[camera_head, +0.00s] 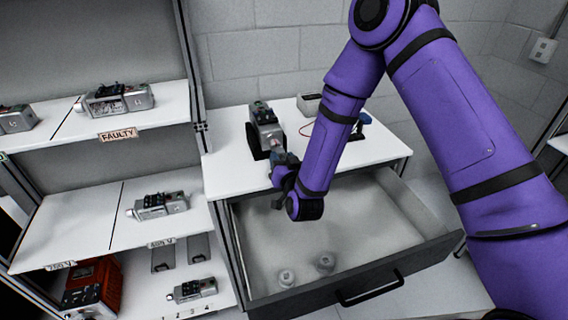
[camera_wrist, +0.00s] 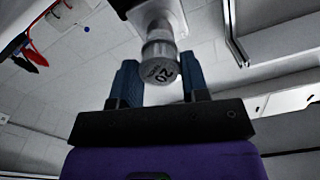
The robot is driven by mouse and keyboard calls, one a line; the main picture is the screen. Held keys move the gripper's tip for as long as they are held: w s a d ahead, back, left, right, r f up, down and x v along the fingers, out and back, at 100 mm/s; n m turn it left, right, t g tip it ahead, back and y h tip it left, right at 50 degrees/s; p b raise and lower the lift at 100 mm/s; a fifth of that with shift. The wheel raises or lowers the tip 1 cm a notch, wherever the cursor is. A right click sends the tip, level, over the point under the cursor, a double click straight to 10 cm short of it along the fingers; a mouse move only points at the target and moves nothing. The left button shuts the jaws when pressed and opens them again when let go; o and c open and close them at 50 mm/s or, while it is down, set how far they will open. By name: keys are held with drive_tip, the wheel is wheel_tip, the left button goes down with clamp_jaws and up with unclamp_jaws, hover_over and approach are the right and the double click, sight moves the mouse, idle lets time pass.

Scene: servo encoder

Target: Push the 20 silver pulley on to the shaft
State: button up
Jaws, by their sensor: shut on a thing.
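The silver pulley (camera_wrist: 160,72), with "20" on its end face, sits between the two blue fingers of my gripper (camera_wrist: 161,68) in the wrist view. My gripper is shut on it. Behind the pulley is the pale servo body (camera_wrist: 152,14); the shaft itself is hidden, so I cannot tell how far the pulley is on it. In the head view the servo (camera_head: 264,122) stands against a black holder on the white worktop (camera_head: 225,180). My gripper (camera_head: 278,160) is at its lower front end, where the pulley is too small to make out.
Below the worktop an open drawer (camera_head: 400,262) holds two small silver pieces (camera_head: 286,278) (camera_head: 325,263). Shelves at the left carry more servos (camera_head: 158,205), a "FAULTY" label (camera_head: 118,134) and a red unit (camera_head: 92,282). A grey box (camera_head: 309,104) stands at the worktop's back.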

drive_tip(key=shift+w+a, duration=0.15)
drive_tip(key=shift+w, duration=0.35)
drive_tip(key=shift+w+a, duration=0.15)
drive_tip(key=shift+w, duration=0.3)
drive_tip(key=o, duration=1.3)
drive_tip(key=shift+v, duration=1.5)
drive_tip(key=shift+v, duration=3.05)
